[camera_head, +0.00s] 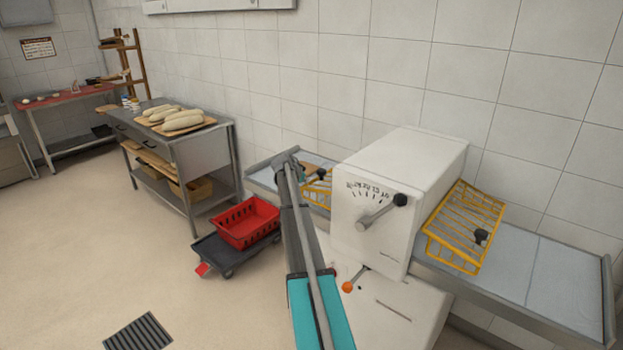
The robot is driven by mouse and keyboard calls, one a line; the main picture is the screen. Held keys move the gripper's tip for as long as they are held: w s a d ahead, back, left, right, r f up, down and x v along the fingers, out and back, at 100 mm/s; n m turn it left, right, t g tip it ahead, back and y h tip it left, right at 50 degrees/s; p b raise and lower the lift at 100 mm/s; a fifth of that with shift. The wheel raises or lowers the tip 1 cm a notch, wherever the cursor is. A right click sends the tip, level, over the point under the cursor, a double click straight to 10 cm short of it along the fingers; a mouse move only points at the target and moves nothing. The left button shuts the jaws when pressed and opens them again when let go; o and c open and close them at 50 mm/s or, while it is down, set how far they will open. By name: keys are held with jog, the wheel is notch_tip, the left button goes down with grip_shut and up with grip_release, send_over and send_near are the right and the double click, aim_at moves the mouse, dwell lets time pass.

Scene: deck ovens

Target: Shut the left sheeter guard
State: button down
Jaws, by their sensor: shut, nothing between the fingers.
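The dough sheeter (400,190) is a white machine with a dial and a lever on its front. The left sheeter guard (317,195) is a yellow wire grid with a black knob, at the machine's left side above the left belt table. My arm and the machine body hide much of it, so its tilt is hard to tell. My arm reaches up from the bottom centre to just left of this guard. Its far end is beside the guard in the picture; I cannot make out my gripper's fingers, nor whether anything touches the guard.
The right guard (465,225), also yellow wire, sits over the right belt table (560,280). A red crate (247,222) rests on a dark dolly (217,256) left of my arm. A steel table (207,150) with loaves stands behind. The floor at left is clear around a drain grate (138,333).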

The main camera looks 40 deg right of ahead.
jog(key=shift+f, duration=0.1)
jog(key=shift+a, duration=0.1)
jog(key=w+a+r+p, duration=0.2)
jog(key=a+r+p, duration=0.5)
jog(key=r+p, duration=0.4)
dwell(0.8)
jog(key=shift+s+a, duration=0.1)
dwell(0.5)
